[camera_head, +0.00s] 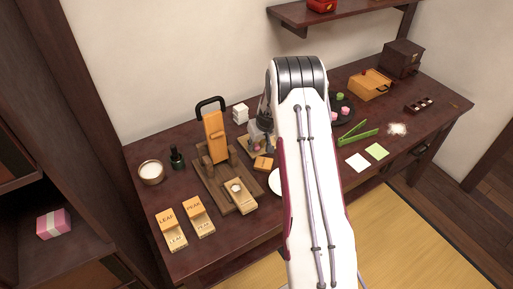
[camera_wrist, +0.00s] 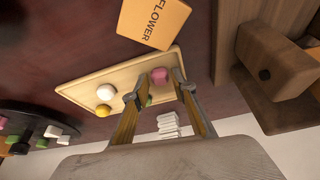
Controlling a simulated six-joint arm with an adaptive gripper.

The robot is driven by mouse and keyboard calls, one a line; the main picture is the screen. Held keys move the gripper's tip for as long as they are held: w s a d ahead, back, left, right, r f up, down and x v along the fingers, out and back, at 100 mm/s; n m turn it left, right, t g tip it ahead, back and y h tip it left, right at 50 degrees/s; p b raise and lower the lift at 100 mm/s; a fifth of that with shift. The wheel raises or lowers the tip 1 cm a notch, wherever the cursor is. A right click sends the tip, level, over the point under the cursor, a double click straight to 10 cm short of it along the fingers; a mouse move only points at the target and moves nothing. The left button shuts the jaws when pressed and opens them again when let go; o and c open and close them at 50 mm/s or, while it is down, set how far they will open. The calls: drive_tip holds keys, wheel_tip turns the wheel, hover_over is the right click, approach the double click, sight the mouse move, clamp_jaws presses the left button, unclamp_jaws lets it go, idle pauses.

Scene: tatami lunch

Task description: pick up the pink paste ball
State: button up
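The pink paste ball (camera_wrist: 160,76) sits on a pale wooden tray (camera_wrist: 128,72), near the tray's right end in the wrist view. My gripper (camera_wrist: 157,88) is open, its two fingers spread. A green ball (camera_wrist: 149,100) is partly hidden behind the left finger. A white ball (camera_wrist: 106,92) and a yellow ball (camera_wrist: 103,110) sit at the tray's left end. In the head view my arm hides part of the tray (camera_head: 243,141).
A wooden block marked FLOWER (camera_wrist: 153,20) lies next to the tray. A wooden press (camera_head: 215,140) stands left of it, close to my gripper. A white stack (camera_head: 240,113) stands behind. A dark round plate (camera_wrist: 22,112) holds small pink, green and white pieces.

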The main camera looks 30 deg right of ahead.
sight(257, 146)
idle(0.3)
drive_tip(key=c, duration=0.5)
drive_tip(key=shift+r, duration=0.15)
drive_tip(key=shift+c, duration=0.2)
wheel_tip(257, 146, up, 10)
idle(0.4)
drive_tip(key=shift+a, duration=0.1)
idle(0.5)
drive_tip(key=s+a+r+n, duration=0.2)
drive_tip(key=s+a, duration=0.6)
drive_tip(key=a, duration=0.3)
drive_tip(key=s+a+r+n+y, duration=0.1)
drive_tip(key=s+a+r, duration=0.2)
drive_tip(key=s+a, duration=0.4)
drive_tip(key=shift+s+a+r+n+y, duration=0.15)
drive_tip(key=shift+s+a+n+y, duration=0.2)
drive_tip(key=shift+a, duration=2.1)
